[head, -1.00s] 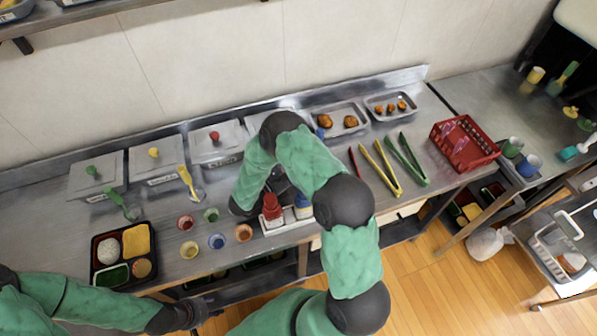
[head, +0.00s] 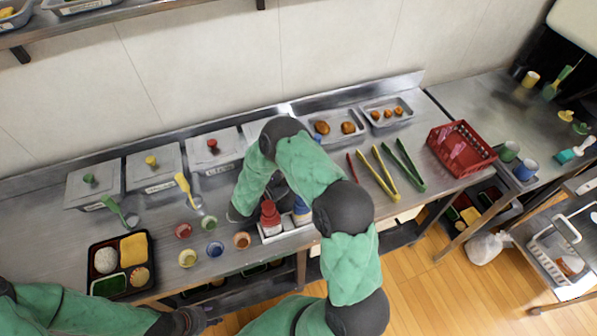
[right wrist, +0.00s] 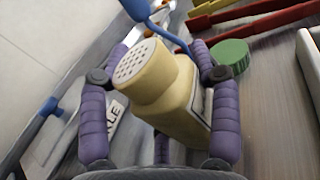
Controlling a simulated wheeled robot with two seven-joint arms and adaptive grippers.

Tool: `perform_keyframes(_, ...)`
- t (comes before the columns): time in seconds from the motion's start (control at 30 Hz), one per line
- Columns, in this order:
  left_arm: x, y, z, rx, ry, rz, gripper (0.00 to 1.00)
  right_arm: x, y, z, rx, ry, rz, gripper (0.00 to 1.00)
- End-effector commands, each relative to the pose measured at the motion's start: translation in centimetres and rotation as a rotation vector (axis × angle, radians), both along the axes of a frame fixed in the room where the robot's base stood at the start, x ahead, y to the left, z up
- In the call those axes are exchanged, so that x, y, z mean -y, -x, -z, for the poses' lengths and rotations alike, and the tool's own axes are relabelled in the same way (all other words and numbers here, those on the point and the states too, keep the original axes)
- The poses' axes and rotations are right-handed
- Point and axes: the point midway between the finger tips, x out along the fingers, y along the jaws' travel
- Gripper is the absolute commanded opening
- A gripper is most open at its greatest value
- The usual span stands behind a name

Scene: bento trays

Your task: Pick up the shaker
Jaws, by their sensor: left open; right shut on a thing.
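The shaker (right wrist: 180,98) is cream-yellow with a perforated round top and a label edge on its side. In the right wrist view it sits tilted between the purple fingers of my right gripper (right wrist: 159,62), which is shut on it. In the head view my right arm hides both the shaker and this gripper, over the counter's middle. My left gripper (head: 197,319) is open and empty at the lower left, in front of the counter edge and partly cut by the frame. Its fingers show only in part.
Red (head: 270,216) and blue-white (head: 302,209) bottles stand in a white holder (head: 286,231) beside my right arm. A bento tray (head: 147,282), small cups, lidded bins and tongs (head: 376,176) crowd the counter. A red basket (head: 462,149) stands at right.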

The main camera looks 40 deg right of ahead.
Motion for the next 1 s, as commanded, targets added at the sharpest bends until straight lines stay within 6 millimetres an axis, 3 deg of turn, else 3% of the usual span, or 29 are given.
perform_keyframes(0.27, 0.0, 0.0, -1.0, 0.000, 0.000, 0.000, 0.45, 0.0, -0.1, -3.6, 0.005, 0.001, -0.001, 0.23)
perform_keyframes(0.7, 0.0, 0.0, -3.3, 0.000, 0.000, 0.000, 0.45, 0.0, -0.1, -14.0, 0.006, 0.000, 0.000, 0.23)
perform_keyframes(1.0, 0.0, 0.0, -3.9, 0.000, 0.000, 0.000, 0.45, 0.0, 0.0, -17.4, 0.002, 0.000, 0.000, 0.23)
